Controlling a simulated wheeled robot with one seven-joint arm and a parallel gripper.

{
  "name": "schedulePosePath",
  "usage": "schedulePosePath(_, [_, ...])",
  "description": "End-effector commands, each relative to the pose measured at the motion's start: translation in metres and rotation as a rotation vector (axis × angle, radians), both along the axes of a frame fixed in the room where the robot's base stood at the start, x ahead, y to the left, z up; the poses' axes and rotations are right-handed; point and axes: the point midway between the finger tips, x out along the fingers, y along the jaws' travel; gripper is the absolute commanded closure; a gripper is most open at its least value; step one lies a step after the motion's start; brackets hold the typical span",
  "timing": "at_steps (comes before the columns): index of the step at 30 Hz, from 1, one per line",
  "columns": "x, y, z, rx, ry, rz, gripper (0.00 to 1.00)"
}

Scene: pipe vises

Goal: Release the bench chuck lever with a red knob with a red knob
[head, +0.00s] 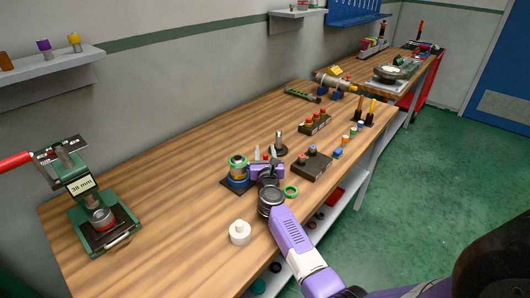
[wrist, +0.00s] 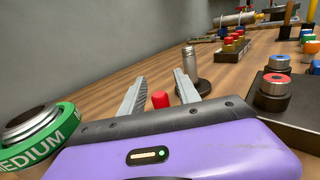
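The bench chuck (head: 238,172) stands on a dark base plate with a blue body and a green ring. In the wrist view its top and green ring marked MEDIUM (wrist: 45,138) fill the left edge. A red knob (wrist: 160,100) shows between the fingers of my gripper (wrist: 162,82); its lever is hidden behind the gripper body. In the head view my gripper (head: 265,154) is just right of the chuck. Its two fingers are apart, with nothing visibly clamped. I cannot tell whether either finger touches the knob.
A dark round stand with a metal post (head: 280,142) is just beyond the gripper. Dark blocks (head: 311,164) with plugs lie to the right. A green ring (head: 291,191) and a white cylinder (head: 240,232) lie nearby. A press (head: 98,215) stands left; the table between is clear.

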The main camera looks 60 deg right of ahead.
Motion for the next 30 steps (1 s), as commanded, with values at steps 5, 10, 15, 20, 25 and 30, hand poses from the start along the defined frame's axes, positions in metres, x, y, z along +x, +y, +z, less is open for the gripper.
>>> schedulePosePath(5, [0.0, 0.0, 0.0, 0.0, 0.0, 0.0, 0.89])
schedulePosePath(10, [0.0, 0.0, 0.0, 0.0, 0.0, 0.0, 1.0])
schedulePosePath(15, [0.0, 0.0, 0.0, 0.0, 0.0, 0.007, 1.0])
schedulePosePath(20, [0.002, -0.001, 0.001, 0.001, 0.0, 0.043, 1.0])
schedulePosePath(25, [0.006, -0.003, 0.001, 0.001, 0.0, 0.106, 1.0])
schedulePosePath(30, [0.01, -0.004, 0.001, 0.001, 0.0, 0.167, 1.0])
